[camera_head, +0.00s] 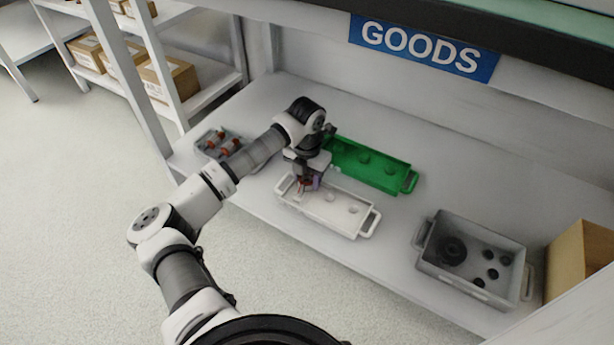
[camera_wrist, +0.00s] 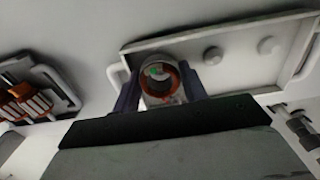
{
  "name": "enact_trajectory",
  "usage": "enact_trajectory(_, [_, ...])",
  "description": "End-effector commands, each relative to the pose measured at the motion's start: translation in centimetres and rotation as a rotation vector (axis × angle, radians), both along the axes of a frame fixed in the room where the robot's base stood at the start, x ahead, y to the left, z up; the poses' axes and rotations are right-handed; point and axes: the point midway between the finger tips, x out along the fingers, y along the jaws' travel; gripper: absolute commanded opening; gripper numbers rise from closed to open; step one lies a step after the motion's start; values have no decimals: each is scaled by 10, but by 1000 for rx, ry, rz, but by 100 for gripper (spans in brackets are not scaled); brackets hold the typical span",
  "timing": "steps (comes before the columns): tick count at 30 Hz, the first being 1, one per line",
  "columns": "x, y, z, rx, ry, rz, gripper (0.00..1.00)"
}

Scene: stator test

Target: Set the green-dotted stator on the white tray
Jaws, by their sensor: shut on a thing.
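The stator (camera_wrist: 160,82) is a ring with copper-orange windings and a green mark inside it. It is between the two fingers of my gripper (camera_wrist: 160,92), which is shut on it. In the head view my gripper (camera_head: 308,182) is over the left end of the white tray (camera_head: 322,215), with the stator mostly hidden by the fingers. The white tray also shows in the wrist view (camera_wrist: 180,42), with two round pegs visible to the right of the stator. I cannot tell whether the stator touches the tray.
A green tray (camera_head: 372,165) lies just behind the white tray. A small grey tray (camera_head: 215,150) with orange-copper parts stands at the left. A grey bin (camera_head: 470,258) with dark round parts stands at the right, beside a cardboard box (camera_head: 575,258). Bare table lies between the white tray and the bin.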

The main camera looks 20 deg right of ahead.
Motion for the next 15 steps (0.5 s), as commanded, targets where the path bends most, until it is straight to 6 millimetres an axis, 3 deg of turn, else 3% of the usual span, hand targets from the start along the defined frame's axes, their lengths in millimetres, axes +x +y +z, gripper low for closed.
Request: enact_trajectory(15, [0, 0, -4, -1, 0, 0, 17])
